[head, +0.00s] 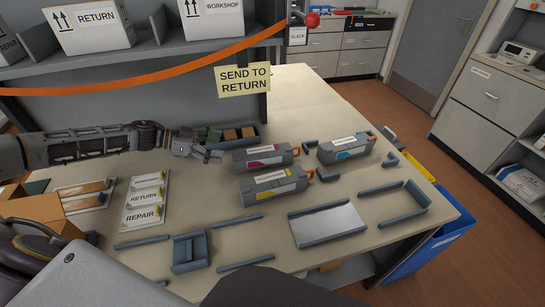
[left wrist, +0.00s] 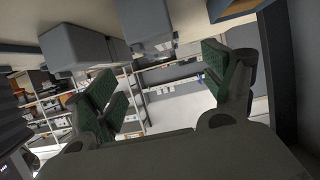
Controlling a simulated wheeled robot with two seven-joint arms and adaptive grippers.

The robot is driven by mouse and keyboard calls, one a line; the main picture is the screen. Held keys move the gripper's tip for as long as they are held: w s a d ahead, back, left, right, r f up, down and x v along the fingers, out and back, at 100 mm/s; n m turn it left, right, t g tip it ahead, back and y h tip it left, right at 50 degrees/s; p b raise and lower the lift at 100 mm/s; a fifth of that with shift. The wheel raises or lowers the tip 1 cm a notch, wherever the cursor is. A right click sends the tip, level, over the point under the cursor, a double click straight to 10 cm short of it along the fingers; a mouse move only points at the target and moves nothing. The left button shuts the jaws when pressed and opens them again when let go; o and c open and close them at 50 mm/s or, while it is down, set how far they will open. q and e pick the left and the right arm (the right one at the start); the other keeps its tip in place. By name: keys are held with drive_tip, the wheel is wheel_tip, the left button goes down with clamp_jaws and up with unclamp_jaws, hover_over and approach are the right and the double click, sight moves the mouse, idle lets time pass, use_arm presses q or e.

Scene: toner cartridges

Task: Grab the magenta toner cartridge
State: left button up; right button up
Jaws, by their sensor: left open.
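The magenta toner cartridge (head: 266,157) is a grey block with a magenta label, lying on the table in the head view. An orange part sits at its right end. My left gripper (head: 212,154) is open and empty just left of the cartridge's left end, apart from it. In the left wrist view, its green-padded fingers (left wrist: 158,78) are spread. Grey blocks (left wrist: 82,46) show beyond them; I cannot tell which cartridge each is. My right gripper is not in view.
A yellow-labelled cartridge (head: 274,185) lies close in front, and a cyan-labelled one (head: 346,148) to the right. A dark tray (head: 245,142) lies behind. Label cards (head: 146,202) and low grey rails (head: 238,223) lie nearer me. A shelf (head: 170,48) rises behind.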

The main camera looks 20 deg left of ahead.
use_arm(q)
drive_tip(key=shift+r, duration=0.1)
drive_tip(key=shift+a, duration=0.1)
drive_tip(key=shift+w, duration=0.1)
approach(260, 152)
drive_tip(key=shift+w+d+f, duration=0.8)
drive_tip(key=shift+w+f, duration=0.05)
drive_tip(key=shift+w, duration=0.25)
idle(0.5)
drive_tip(key=shift+w+d+f, duration=0.15)
drive_tip(key=shift+w+d, duration=0.2)
drive_tip(key=shift+d, duration=0.4)
drive_tip(key=shift+w+d+f, duration=0.2)
drive_tip(key=shift+w+d, duration=0.15)
drive_tip(key=shift+d, duration=0.4)
drive_tip(key=shift+x, duration=0.95)
drive_tip(key=shift+c, duration=0.3)
